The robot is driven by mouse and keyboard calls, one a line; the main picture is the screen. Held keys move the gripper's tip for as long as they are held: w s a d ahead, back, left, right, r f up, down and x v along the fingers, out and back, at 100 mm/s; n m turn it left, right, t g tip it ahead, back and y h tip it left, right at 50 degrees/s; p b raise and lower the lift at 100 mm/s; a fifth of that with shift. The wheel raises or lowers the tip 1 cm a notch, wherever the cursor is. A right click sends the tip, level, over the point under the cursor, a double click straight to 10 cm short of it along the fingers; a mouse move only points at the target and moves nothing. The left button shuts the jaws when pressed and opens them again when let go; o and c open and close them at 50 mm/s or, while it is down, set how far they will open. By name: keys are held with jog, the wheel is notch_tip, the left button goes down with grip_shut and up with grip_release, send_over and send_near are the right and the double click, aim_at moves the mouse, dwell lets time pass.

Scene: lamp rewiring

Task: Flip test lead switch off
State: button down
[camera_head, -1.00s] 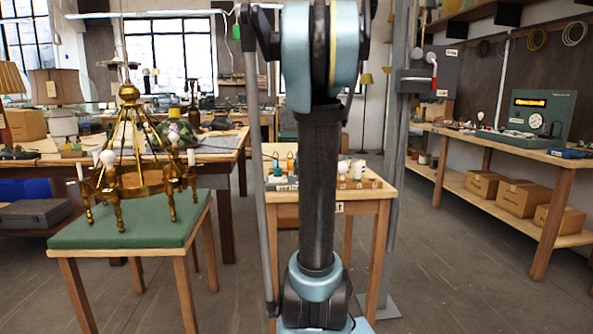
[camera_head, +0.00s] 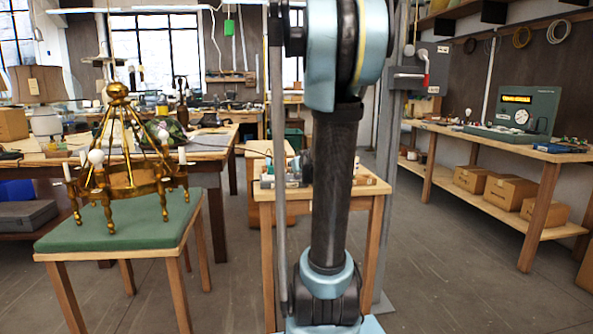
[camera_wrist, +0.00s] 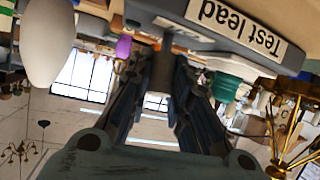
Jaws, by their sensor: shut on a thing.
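In the wrist view, which is upside down, a grey body with a white "Test lead" label (camera_wrist: 245,30) fills the top. My gripper (camera_wrist: 163,72) reaches up to it from below in that view. Its dark fingers come together on a narrow dark piece by the grey body's edge. The switch's own shape and position are not clear behind the fingers. In the head view my arm crosses the middle, and my gripper cannot be made out there.
A white bulb (camera_wrist: 45,40), a purple piece (camera_wrist: 123,47) and a teal piece (camera_wrist: 225,88) are near the fingers. A small wooden table (camera_head: 262,205) stands behind my arm. A brass chandelier (camera_head: 118,165) sits on a green-topped stand (camera_head: 60,236). Open floor lies right.

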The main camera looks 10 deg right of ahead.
jog(key=shift+s+f, duration=0.1)
jog(key=shift+f, duration=0.05)
jog(key=c, duration=1.4)
grip_release()
jog(key=shift+c, duration=0.2)
jog(key=v, duration=1.1)
jog(key=shift+s+r, duration=0.25)
